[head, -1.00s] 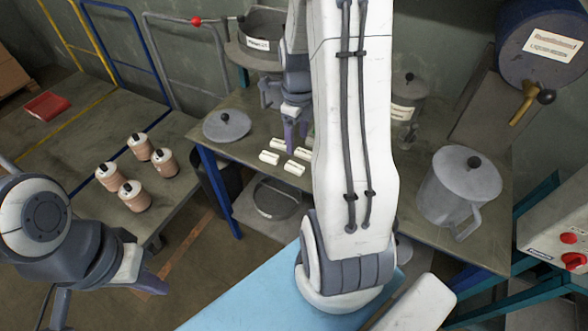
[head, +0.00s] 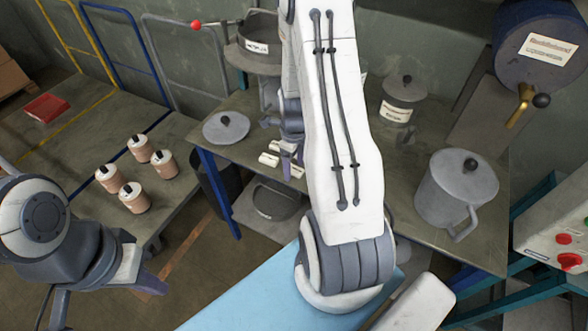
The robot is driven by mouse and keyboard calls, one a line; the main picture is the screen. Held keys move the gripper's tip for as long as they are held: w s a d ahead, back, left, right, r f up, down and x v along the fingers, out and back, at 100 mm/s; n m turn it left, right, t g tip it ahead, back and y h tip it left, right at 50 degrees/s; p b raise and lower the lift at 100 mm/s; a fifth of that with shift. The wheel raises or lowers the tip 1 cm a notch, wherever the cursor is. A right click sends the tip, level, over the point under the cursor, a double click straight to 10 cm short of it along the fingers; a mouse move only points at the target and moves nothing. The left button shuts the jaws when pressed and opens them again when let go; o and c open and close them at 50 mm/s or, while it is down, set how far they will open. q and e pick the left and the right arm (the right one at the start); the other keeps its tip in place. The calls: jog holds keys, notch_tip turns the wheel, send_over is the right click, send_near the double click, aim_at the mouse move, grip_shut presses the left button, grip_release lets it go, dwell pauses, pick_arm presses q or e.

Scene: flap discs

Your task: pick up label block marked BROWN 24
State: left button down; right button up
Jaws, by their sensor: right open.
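Several small white label blocks lie on the table behind my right arm. One block (head: 268,159) shows left of the fingers, one (head: 274,146) shows behind it, and one (head: 297,172) shows at the front right. Their lettering is too small to read, so I cannot tell which is BROWN 24. My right gripper (head: 289,165) is open and points down among the blocks. The arm and fingers hide part of the group, and I cannot tell whether the fingers touch a block. My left gripper (head: 152,281) hangs low at the left, away from the blocks; its jaw opening is unclear.
A grey lid (head: 226,127) lies left of the blocks. A labelled canister (head: 401,102) and a large lidded mug (head: 455,190) stand on the right of the table (head: 420,225). Several copper-coloured jars (head: 134,198) stand on the left bench. A blue surface (head: 255,297) is in front.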

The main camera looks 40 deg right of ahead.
grip_shut()
jog(key=shift+r, duration=0.1)
